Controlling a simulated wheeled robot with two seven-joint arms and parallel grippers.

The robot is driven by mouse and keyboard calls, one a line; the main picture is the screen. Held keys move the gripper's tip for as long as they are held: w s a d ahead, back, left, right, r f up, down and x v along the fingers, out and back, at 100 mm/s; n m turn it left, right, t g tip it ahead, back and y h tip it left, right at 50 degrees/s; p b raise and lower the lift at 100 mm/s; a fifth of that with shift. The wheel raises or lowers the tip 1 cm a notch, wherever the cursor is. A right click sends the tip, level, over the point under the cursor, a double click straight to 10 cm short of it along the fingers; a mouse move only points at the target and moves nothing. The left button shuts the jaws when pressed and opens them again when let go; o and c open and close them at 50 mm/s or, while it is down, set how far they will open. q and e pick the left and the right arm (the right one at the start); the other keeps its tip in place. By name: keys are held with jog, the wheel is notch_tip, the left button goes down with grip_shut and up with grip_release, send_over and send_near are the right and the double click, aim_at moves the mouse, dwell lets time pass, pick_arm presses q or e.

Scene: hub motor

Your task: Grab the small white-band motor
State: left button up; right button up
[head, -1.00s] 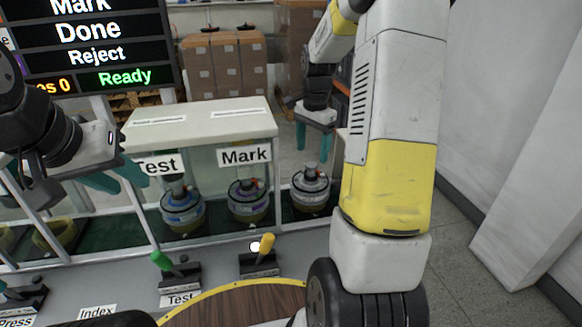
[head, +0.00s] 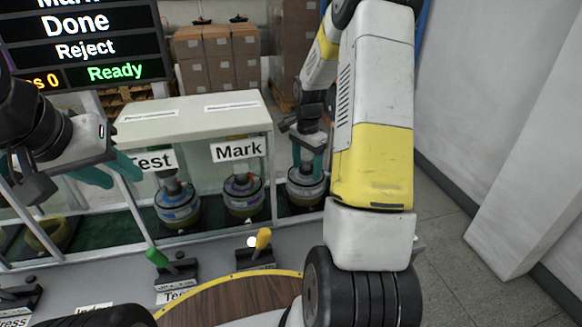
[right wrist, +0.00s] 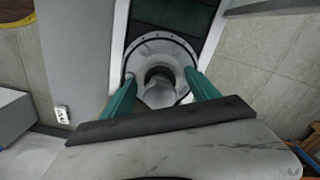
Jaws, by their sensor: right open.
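A small motor with a white band (head: 306,186) stands at the right end of the conveyor, outside the glass housing. It also shows in the right wrist view (right wrist: 160,62) as a round grey disc with a hub at its centre. My right gripper (head: 307,165) points down over this motor. In the right wrist view its teal fingers (right wrist: 160,88) are open, one on each side of the motor's hub. I cannot tell whether they touch it. My left gripper (head: 108,172) is at the left with its teal fingers apart and nothing between them.
Two more motors, one with a blue band (head: 177,203) and one with a purple band (head: 243,195), stand behind the glass under the Test and Mark signs. A green lever (head: 157,257) and a yellow lever (head: 263,239) stand in front. A round wooden table (head: 235,303) is nearest.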

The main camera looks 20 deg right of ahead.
grip_shut()
jog(key=shift+w+r, duration=0.1)
jog(key=shift+r, duration=0.05)
